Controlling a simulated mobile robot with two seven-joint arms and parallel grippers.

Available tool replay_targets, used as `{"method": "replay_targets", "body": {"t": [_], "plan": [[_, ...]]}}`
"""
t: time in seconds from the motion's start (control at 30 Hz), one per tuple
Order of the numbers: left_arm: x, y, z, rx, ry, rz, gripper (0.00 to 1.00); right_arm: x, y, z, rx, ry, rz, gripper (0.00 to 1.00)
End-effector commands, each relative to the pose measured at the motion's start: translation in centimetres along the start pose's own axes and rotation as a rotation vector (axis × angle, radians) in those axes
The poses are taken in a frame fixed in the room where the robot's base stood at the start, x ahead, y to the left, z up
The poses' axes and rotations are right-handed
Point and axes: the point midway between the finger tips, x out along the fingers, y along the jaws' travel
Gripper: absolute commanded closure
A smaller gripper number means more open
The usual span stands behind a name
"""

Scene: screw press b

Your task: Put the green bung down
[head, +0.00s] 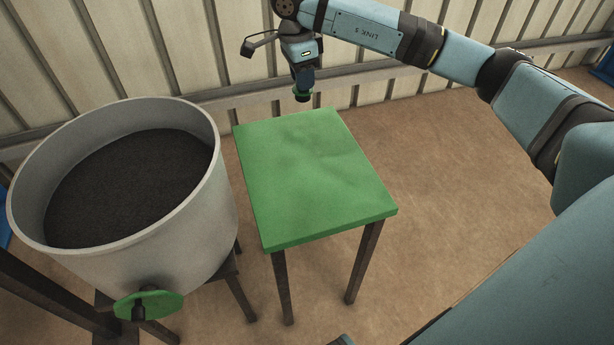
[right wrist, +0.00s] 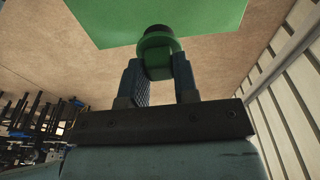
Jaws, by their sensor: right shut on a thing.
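The green bung (right wrist: 158,58) is a short green plug with a dark rim at one end. My right gripper (right wrist: 158,75) is shut on it, with one finger on each side. The bung seems above the tabletop's height, but I cannot tell the exact gap. The visible tabletop is bare. My left gripper is not in view.
A large grey round vat (head: 225,215) with dark contents stands left of the table. A green round piece (head: 149,305) with a dark centre sits low on its front. A corrugated wall (head: 170,45) with a rail runs behind. Brown floor is open right of the table.

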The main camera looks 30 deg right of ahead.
Motion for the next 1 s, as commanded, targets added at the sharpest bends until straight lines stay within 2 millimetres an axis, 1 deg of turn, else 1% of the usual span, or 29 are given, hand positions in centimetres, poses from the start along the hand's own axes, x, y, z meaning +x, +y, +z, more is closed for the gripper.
{"method": "replay_targets", "body": {"t": [0.17, 0.4, 0.5, 0.6, 0.7, 0.87, 1.0], "plan": [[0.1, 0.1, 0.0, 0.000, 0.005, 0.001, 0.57, 3.1, -0.1, 0.2, 0.027, 0.002, 0.008, 1.00], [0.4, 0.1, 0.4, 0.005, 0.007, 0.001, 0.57, 9.6, 0.0, 1.0, 0.025, 0.003, 0.009, 1.00], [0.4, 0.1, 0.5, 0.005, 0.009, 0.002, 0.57, 12.1, 0.0, 1.3, 0.024, 0.003, 0.007, 1.00], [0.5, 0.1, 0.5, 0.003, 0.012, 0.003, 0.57, 14.0, -0.1, 1.6, 0.024, 0.002, 0.006, 1.00], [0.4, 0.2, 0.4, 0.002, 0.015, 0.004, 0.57, 15.2, -0.1, 1.8, 0.024, 0.001, 0.004, 1.00], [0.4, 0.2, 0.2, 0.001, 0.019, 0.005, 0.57, 16.1, -0.1, 1.8, 0.024, 0.002, 0.004, 1.00], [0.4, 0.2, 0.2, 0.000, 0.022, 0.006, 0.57, 18.0, -0.1, 2.0, 0.024, 0.002, 0.005, 1.00]]}}
